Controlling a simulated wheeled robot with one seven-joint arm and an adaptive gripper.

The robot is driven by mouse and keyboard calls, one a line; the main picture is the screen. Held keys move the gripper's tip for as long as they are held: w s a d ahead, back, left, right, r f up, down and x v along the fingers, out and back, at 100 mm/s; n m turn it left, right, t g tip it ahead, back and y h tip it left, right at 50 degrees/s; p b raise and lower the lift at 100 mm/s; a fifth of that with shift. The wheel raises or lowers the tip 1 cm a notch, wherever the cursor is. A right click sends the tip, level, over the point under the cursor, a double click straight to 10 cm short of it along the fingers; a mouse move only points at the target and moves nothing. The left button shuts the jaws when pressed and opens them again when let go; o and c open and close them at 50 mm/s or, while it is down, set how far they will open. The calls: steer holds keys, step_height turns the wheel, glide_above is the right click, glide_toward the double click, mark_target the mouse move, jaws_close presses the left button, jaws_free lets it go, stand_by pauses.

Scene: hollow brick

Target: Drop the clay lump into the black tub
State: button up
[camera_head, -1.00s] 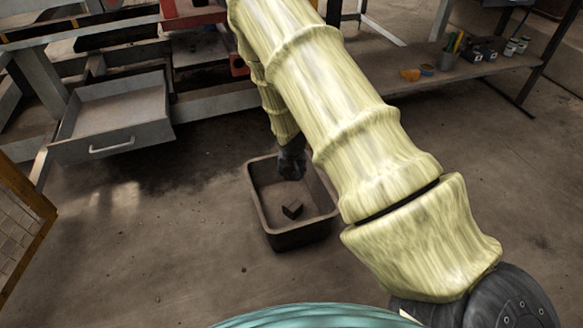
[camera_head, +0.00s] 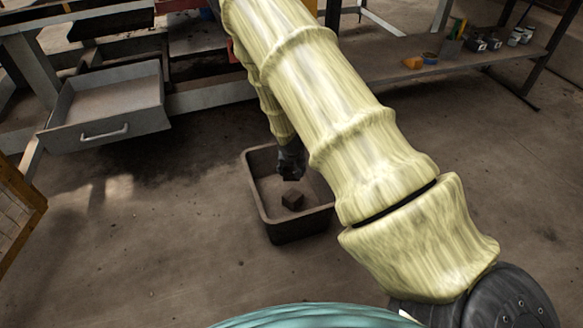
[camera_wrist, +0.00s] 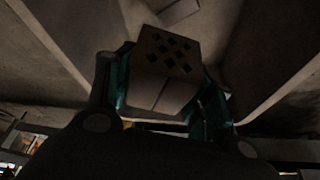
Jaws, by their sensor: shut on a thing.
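The black tub (camera_head: 262,213) stands on the floor in the head view, open at the top. My gripper (camera_head: 291,172) is over the inside of the tub, toward its far side, pointing down. In the wrist view my gripper (camera_wrist: 160,100) is shut on the clay lump (camera_wrist: 165,65), a grey-brown block with several diamond-shaped holes in its end face. The tub's inner walls (camera_wrist: 255,50) slope around it in that view. The held lump is not clearly told from the dark fingers in the head view. A separate dark block (camera_head: 293,200) appears to lie on the tub floor.
A grey open drawer (camera_head: 110,110) juts out at the left. A bench (camera_head: 385,68) with small pots and an orange item runs behind, at the right. A wooden-framed mesh panel (camera_head: 20,205) is at the left edge. The floor around the tub is clear.

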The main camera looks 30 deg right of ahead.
steer(key=o, duration=1.2)
steer(key=shift+v, duration=6)
